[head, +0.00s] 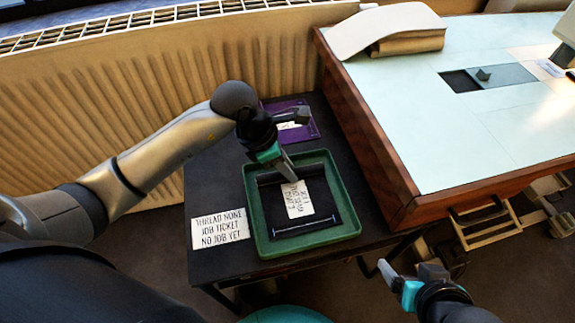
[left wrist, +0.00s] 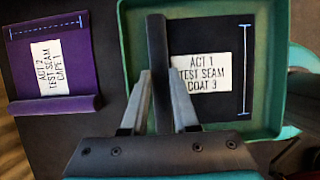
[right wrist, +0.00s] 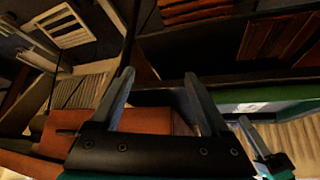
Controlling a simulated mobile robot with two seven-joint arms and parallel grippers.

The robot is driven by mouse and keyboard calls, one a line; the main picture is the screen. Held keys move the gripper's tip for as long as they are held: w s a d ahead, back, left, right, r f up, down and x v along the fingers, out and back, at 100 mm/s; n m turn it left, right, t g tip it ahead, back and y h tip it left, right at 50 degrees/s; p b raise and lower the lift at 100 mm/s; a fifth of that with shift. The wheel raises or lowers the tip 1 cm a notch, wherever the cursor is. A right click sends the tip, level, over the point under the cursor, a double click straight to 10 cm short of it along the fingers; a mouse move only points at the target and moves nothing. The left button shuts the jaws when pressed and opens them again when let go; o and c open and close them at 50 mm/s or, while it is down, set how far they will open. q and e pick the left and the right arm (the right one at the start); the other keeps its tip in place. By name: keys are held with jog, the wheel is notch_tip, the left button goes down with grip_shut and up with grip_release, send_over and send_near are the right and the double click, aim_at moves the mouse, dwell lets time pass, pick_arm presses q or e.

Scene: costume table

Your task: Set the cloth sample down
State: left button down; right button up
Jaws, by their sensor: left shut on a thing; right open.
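The black cloth sample (head: 325,197) lies inside the green tray (head: 250,218), with a white label reading ACT 1 TEST SEAM COAT 3 and a pale stitched line. My left gripper (head: 288,172) is shut on the sample's raised, rolled edge, also seen in the left wrist view (left wrist: 157,45). Whether the sample rests fully on the tray floor or hangs just above it, I cannot tell. My right gripper (head: 408,273) is open and empty, low at the right, apart from the table; its spread fingers show in the right wrist view (right wrist: 158,76).
A purple sample (left wrist: 80,75), labelled ACT 2 TEST SEAM CAPE 1, lies on the dark table (head: 208,185) beside the tray. A white job ticket (head: 219,229) lies at the table's left front. A higher wooden-sided, pale-topped table (head: 430,130) stands close on the right; a radiator (head: 150,80) stands behind.

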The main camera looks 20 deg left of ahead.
pick_arm(q)
jog(key=c, duration=0.7)
grip_release()
jog(key=shift+a+r, duration=0.1)
jog(key=shift+r, duration=0.25)
jog(key=p+v, duration=0.2)
jog(key=v, duration=0.1)
jog(key=shift+p+v, duration=1.5)
jog(key=shift+v, duration=2.7)
pick_arm(e)
notch_tip(320, 180, down, 7)
jog(key=s+d+g+h, duration=0.1)
jog(key=s+d+g, duration=0.1)
jog(key=g, duration=0.1)
jog(key=shift+s+f, duration=0.2)
jog(key=shift+s, duration=0.2)
pick_arm(q)
jog(key=shift+s, duration=0.1)
pick_arm(e)
jog(key=shift+d, duration=0.1)
